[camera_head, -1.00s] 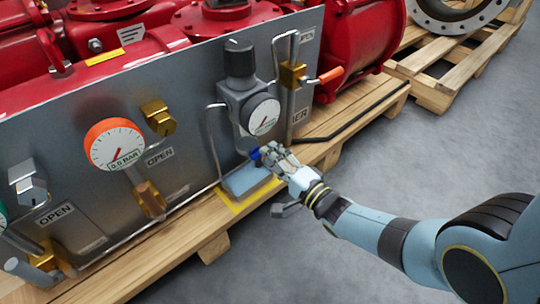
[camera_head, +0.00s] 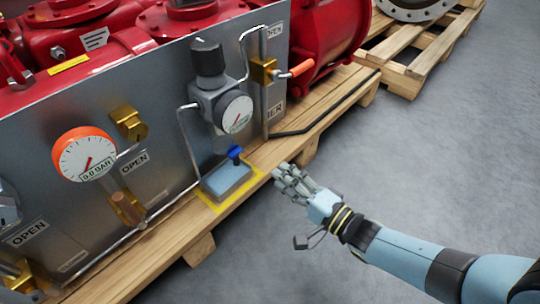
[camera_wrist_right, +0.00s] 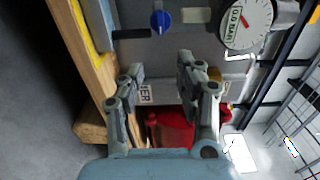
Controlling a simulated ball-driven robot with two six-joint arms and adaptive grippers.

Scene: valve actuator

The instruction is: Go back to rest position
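My right gripper (camera_head: 290,178) is in front of the pallet edge, apart from the panel. In the right wrist view the gripper (camera_wrist_right: 158,75) has its two fingers spread with nothing between them. A blue knob (camera_head: 235,152) sits under the grey regulator (camera_head: 212,95), to the left of my right gripper. The knob also shows in the right wrist view (camera_wrist_right: 160,20), beyond the fingers. My left gripper is not in view.
The grey panel (camera_head: 95,120) carries an orange-rimmed gauge (camera_head: 85,155) and brass valves. A blue-grey block (camera_head: 227,180) lies on the yellow-marked pallet (camera_head: 180,240). Red machinery (camera_head: 325,35) stands behind. Grey floor (camera_head: 430,150) on the right is free.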

